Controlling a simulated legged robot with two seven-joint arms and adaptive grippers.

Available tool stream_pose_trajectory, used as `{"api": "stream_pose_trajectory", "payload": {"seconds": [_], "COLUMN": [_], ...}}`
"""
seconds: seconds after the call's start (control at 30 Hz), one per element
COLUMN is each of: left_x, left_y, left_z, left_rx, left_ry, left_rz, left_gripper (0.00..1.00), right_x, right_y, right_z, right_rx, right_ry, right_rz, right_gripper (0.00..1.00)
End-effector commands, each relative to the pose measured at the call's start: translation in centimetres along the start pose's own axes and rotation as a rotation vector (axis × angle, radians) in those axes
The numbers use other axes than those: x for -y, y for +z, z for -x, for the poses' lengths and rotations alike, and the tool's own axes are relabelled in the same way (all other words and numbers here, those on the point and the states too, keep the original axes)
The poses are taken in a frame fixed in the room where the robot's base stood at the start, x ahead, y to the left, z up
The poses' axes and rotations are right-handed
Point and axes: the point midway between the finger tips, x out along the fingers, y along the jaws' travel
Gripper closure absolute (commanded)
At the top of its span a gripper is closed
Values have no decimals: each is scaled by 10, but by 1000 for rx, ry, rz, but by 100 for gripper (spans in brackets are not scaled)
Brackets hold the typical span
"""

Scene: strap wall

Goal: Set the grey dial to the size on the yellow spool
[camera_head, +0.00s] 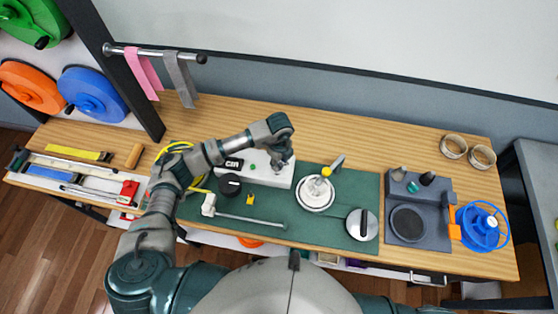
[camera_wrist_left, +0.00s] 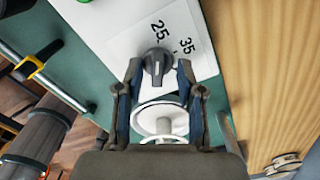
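The grey dial (camera_wrist_left: 157,65) is a dark round knob with a light pointer mark, on a white panel (camera_wrist_left: 118,22) printed with 25 and 35. In the head view this white box (camera_head: 255,172) stands at the back of the green mat, partly hidden by my left arm. My left gripper (camera_head: 281,160) is above its right end. In the wrist view my left gripper (camera_wrist_left: 159,72) is open, with a fingertip on each side of the dial and small gaps visible. A yellow strap coil (camera_head: 177,148) is mostly hidden behind my left arm; no size is readable on it. My right gripper is out of view.
A white reel (camera_head: 316,194) with a yellow knob and a silver disc (camera_head: 362,224) are right of the box. Green, orange and blue spools (camera_head: 92,93) hang at far left. A blue reel (camera_head: 482,228) stands at right.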

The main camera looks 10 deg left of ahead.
Motion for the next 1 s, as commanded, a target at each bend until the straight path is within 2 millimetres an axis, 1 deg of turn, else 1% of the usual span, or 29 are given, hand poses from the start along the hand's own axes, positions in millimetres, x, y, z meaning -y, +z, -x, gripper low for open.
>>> {"api": "stream_pose_trajectory", "payload": {"seconds": [0.13,0.17,0.2,0.3,0.67,0.87,1.0], "left_x": [-1,-1,-1,-1,0,0,1], "left_y": [1,1,1,2,3,4,5], "left_z": [0,0,0,0,0,-1,-1], "left_rx": [-1,-1,-1,-2,3,3,5], "left_ry": [0,0,0,-1,-1,-2,-4], "left_rz": [1,1,1,1,-14,-94,-194], "left_gripper": [62,68,78,100,100,100,100], "right_x": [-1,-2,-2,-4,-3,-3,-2], "right_y": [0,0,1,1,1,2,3], "right_z": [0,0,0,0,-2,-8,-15], "right_rx": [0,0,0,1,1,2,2], "right_ry": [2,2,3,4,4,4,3], "right_rz": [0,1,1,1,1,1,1], "right_gripper": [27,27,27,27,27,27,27]}}
